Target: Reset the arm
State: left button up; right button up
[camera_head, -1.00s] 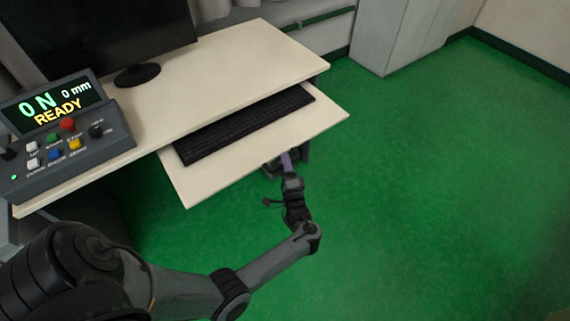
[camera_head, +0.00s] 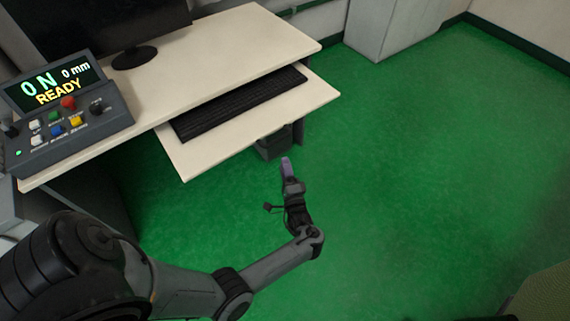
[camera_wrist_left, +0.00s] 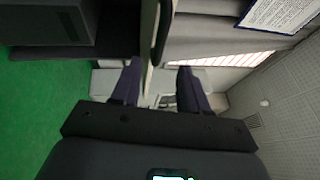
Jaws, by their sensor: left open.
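My left arm comes in from the lower left in the head view. Its gripper (camera_head: 286,165) is over the green floor, just in front of the keyboard tray's near edge. In the left wrist view the two dark purple fingers of the gripper (camera_wrist_left: 158,85) stand apart with nothing between them. The gripper is open and empty, and it touches nothing that I can see. My right gripper is not in either view.
A white desk (camera_head: 215,62) carries a monitor (camera_head: 100,20) and a grey control box (camera_head: 70,135) reading "ON 0 mm READY". A keyboard (camera_head: 240,104) lies on the pulled-out tray (camera_head: 205,158). A dark box (camera_head: 272,145) is under the tray. Green floor (camera_head: 430,160) is open to the right.

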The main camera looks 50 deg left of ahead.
pick_arm(q)
jog(key=s+a+r+m+t+h+p, duration=0.1)
jog(key=s+a+r+h+p, duration=0.15)
jog(key=s+p, duration=0.3)
jog(key=s+a+r+m+t+h+p, duration=0.1)
jog(key=s+a+r+t+p, duration=0.1)
jog(key=s+a+r+p, duration=0.3)
jog(key=d+r+n+g+h+p, duration=0.1)
jog(key=d+r+h+p, duration=0.1)
jog(key=d+r+h, duration=0.5)
jog(key=d+n+h+p, duration=0.15)
jog(key=d+h, duration=0.35)
jog(key=d, duration=0.6)
jog(key=s+d+r+n+g+h, duration=0.3)
jog(key=s+d+r+n+g, duration=0.15)
jog(key=s+d+g, duration=0.5)
notch_tip(320, 180, up, 38)
jog(key=a+m+t+p, duration=0.1)
jog(key=t+p, duration=0.1)
jog(key=p, duration=3.6)
jog(key=shift+s+r+t+p, duration=0.25)
jog(key=shift+s+t+p, duration=0.1)
jog(key=shift+s+p, duration=0.1)
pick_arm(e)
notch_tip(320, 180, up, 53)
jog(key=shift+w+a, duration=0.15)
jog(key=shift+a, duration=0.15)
